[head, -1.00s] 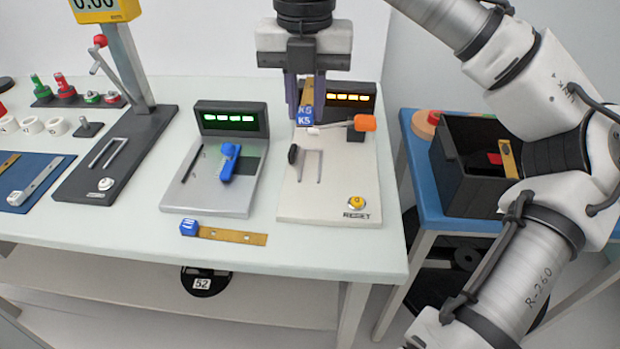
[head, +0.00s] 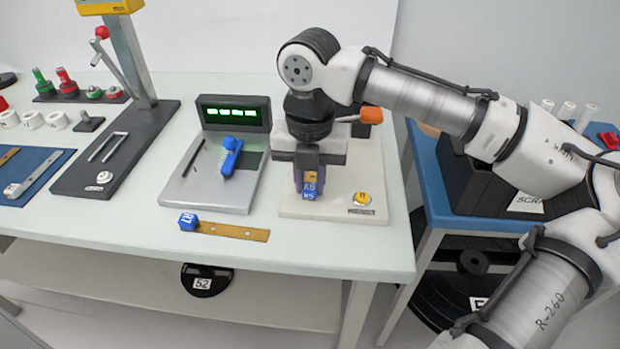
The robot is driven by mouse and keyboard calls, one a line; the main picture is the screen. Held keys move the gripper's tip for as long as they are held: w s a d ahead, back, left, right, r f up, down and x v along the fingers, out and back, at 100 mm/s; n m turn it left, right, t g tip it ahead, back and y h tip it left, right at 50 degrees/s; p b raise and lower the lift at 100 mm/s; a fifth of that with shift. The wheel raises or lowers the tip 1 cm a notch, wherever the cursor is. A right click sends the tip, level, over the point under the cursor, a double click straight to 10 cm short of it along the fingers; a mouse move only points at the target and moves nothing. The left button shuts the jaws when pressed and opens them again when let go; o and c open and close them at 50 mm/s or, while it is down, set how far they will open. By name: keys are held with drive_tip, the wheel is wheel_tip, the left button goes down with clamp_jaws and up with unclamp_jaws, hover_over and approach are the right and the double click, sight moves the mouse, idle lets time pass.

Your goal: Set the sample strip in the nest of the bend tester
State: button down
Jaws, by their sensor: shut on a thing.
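My gripper (head: 309,178) is shut on a brass strip with a blue tag (head: 309,190) at its lower end. It holds the strip upright over the front half of the cream station (head: 345,212), which has an orange-ended lever (head: 371,115) and a yellow reset button (head: 362,198). This station looks like the bend tester, but no label names it. My gripper and wrist hide its slots and most of its display. I cannot tell whether the strip touches the base. A second brass strip (head: 240,231) with a blue tag (head: 188,222) lies flat on the table in front.
A grey station (head: 205,195) with a blue lever (head: 231,155) and a lit green display (head: 233,113) stands close on the left. A dark stand (head: 110,165) is farther left. A dark scrap bin (head: 470,185) sits on the blue side table at right.

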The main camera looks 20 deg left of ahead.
drive_tip(key=c, duration=1.3)
unclamp_jaws()
drive_tip(key=shift+f, duration=0.15)
drive_tip(key=shift+o, duration=0.2)
wheel_tip(320, 180, up, 12)
drive_tip(key=p, duration=0.1)
drive_tip(key=shift+r, duration=0.2)
